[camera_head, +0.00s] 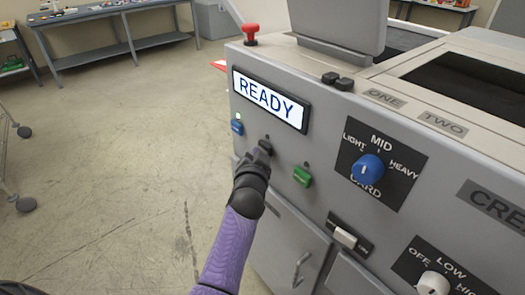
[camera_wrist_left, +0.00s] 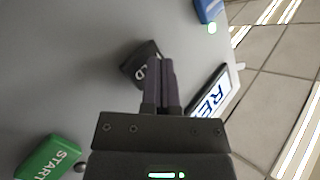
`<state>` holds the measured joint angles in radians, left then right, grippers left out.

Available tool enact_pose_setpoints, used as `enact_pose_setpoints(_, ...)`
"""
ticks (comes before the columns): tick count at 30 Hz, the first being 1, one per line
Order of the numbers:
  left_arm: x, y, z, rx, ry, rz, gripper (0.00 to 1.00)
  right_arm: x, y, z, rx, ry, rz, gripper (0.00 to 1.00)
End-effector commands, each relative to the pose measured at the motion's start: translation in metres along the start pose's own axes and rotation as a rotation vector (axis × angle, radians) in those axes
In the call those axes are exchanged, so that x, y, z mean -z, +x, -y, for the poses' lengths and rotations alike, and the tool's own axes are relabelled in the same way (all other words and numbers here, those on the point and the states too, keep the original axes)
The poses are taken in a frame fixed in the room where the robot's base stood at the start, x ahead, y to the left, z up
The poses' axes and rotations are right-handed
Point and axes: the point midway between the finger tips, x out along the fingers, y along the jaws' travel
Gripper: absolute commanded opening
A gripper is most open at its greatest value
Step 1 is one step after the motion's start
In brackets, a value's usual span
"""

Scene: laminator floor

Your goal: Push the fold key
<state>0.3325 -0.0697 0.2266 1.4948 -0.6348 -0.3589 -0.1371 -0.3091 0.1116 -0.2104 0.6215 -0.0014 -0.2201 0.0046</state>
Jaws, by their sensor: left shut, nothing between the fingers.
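The fold key (camera_head: 265,145) is a small dark key on the grey front panel of the machine, below the READY display. In the left wrist view the key (camera_wrist_left: 137,62) is black, with the end of a white label showing, the rest hidden behind my fingers. My left gripper (camera_head: 257,156) is shut and empty, with its fingertips at the key. In the left wrist view the fingers (camera_wrist_left: 160,65) overlap the key's right side. I cannot tell whether they touch it. My right gripper is not in view.
A blue key (camera_head: 237,126) and a green START key (camera_head: 302,176) flank the fold key. The display (camera_head: 269,99) reads READY. A blue knob (camera_head: 368,167), a white switch (camera_head: 345,237) and a red button (camera_head: 250,33) are on the machine. Open floor lies left.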

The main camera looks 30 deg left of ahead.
Motion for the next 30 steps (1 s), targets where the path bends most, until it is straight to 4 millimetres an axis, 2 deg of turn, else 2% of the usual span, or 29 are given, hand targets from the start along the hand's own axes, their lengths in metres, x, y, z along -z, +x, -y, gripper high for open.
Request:
enact_pose_setpoints(23, 0.0029, 0.0043, -0.0031, 0.0, 0.0, 0.0, 0.0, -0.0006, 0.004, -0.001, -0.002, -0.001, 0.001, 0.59)
enact_pose_setpoints(30, 0.0023, 0.0011, 0.0001, 0.0, 0.001, 0.001, 0.0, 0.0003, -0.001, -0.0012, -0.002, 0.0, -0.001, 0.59)
